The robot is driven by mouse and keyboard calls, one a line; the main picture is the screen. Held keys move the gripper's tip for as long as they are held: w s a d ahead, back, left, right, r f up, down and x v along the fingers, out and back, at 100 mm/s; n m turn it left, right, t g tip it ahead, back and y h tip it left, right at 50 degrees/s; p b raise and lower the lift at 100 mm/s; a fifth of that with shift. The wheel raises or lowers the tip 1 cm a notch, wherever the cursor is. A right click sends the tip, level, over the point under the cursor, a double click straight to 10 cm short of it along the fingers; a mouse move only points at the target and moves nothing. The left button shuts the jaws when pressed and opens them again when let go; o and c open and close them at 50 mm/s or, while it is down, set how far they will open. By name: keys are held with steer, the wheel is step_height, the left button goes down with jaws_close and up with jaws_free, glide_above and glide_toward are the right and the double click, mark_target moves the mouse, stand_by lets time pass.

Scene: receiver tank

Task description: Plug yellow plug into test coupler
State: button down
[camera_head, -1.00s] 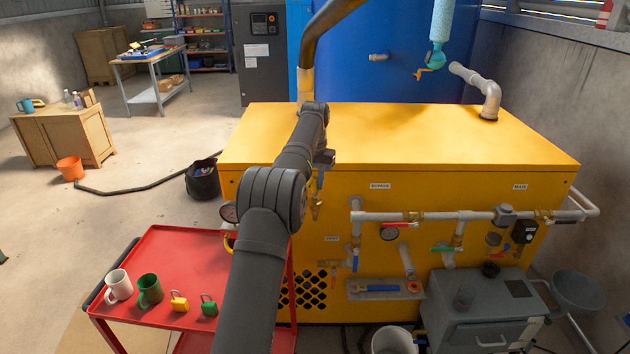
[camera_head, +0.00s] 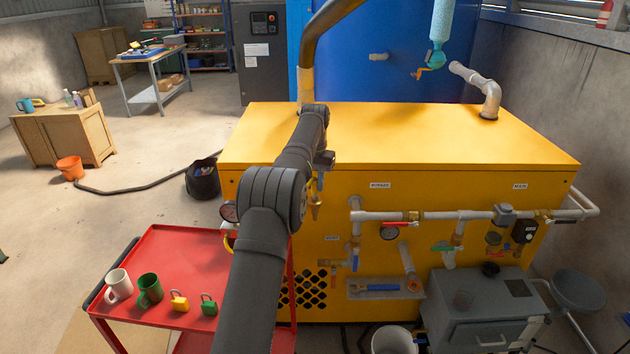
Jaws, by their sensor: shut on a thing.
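My arm reaches up over the front left of the yellow cabinet (camera_head: 460,190) and bends down at the wrist. Part of my gripper (camera_head: 325,160) shows as a dark block in front of the cabinet face; its fingertips are mostly hidden by my arm. It is shut, and a thin yellow piece, seemingly the yellow plug (camera_head: 310,188), shows beside it. A yellow curved piece (camera_head: 229,243) peeks out left of my arm.
A red cart (camera_head: 185,260) stands at lower left with two mugs and two padlocks. A grey box unit (camera_head: 485,310) and a white bucket (camera_head: 394,340) stand at lower right.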

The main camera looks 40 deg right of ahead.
steer(key=shift+f, duration=0.55)
steer(key=c, duration=1.2)
jaws_free()
steer(key=shift+o, duration=0.2)
steer(key=shift+r, duration=3.75)
steer(key=shift+f, duration=0.1)
steer(key=shift+f, duration=3.2)
